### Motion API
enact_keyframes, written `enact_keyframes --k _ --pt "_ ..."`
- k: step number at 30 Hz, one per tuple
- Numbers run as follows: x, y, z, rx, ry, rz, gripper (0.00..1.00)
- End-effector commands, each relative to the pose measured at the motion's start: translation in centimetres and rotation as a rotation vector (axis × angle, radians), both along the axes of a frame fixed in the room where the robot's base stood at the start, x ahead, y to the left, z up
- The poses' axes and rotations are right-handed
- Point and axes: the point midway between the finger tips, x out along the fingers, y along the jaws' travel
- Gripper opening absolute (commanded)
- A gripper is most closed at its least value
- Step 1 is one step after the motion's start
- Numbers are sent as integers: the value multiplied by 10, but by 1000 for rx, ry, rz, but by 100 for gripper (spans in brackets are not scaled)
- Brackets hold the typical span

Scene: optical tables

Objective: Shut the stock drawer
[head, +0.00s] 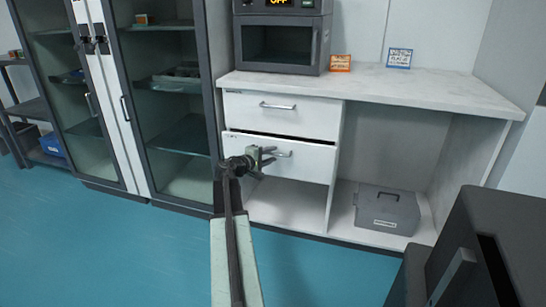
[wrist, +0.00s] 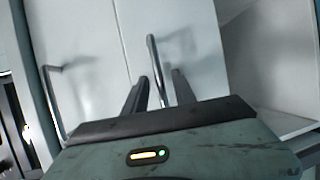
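Two white drawers sit under the worktop, and I cannot read which is the stock drawer. The lower drawer (head: 312,165) stands slightly out, with a dark gap along its top edge. The upper drawer (head: 310,119) looks shut. My gripper (head: 266,157) is at the left part of the lower drawer's handle (head: 284,154). In the wrist view, the handle bar (wrist: 153,60) runs between my gripper's fingers (wrist: 158,92), close to the left finger and with a gap to the right one. The upper drawer's handle (wrist: 50,100) shows at left, clear of the fingers.
A glass-door cabinet (head: 165,100) stands left of the drawers. An oven (head: 281,42) and two small signs (head: 340,63) sit on the worktop (head: 420,84). A grey case (head: 386,210) lies on the lower right shelf. Dark equipment (head: 480,250) fills the front right corner. The blue floor before the drawers is clear.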

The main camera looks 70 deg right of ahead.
Motion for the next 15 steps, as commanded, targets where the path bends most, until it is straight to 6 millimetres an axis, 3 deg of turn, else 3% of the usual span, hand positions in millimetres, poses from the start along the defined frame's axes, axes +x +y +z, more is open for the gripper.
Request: enact_keyframes --k 3,9,10,13,15 --pt "-3 -12 -3 0 0 1 32" --pt "-4 -12 -2 0 0 1 32" --pt "-4 -12 -2 0 0 1 30" --pt "-4 -12 -2 0 0 2 2" --pt "-4 -12 -2 0 0 2 0"
